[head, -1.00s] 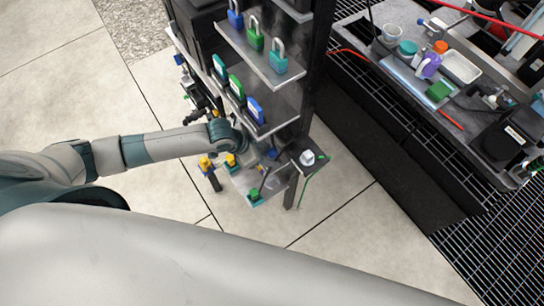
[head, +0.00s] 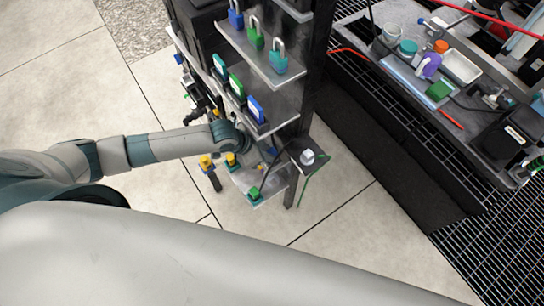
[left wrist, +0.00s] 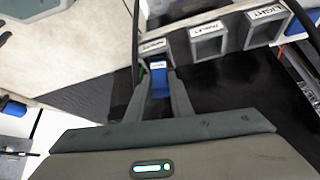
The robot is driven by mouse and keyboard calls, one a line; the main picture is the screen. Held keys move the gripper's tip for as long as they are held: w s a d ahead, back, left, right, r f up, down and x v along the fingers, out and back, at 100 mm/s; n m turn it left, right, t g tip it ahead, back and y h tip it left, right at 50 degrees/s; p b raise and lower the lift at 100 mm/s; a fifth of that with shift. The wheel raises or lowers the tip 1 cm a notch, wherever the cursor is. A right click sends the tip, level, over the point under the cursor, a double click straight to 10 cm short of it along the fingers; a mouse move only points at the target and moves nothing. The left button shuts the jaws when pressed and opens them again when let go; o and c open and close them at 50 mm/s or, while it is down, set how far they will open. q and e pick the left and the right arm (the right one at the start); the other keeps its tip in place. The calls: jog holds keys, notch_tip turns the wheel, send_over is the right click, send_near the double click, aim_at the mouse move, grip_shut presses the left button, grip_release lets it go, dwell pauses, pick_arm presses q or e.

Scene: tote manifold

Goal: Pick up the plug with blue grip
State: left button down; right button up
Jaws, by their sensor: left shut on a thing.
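The plug with blue grip (left wrist: 159,78) shows between the two fingers of my left gripper (left wrist: 160,76) in the left wrist view. The gripper is shut on it, and the fingers hide its sides. A small white label is on its top face. Just beyond it is a row of grey labelled sockets (left wrist: 209,42). In the head view my left gripper is mostly hidden at the rack's lower level; a small blue patch (head: 271,152) shows beside it. My right gripper is not in view.
A plug with green grip (head: 254,192) sits on the lower shelf with a black cable. Yellow-topped pieces (head: 206,162) stand left of it. Shelves with padlocks (head: 278,62) and coloured tags (head: 256,109) overhang my gripper. A cluttered grey bench (head: 400,70) is at the right.

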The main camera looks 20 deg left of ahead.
pick_arm(q)
jog(key=shift+r, duration=0.1)
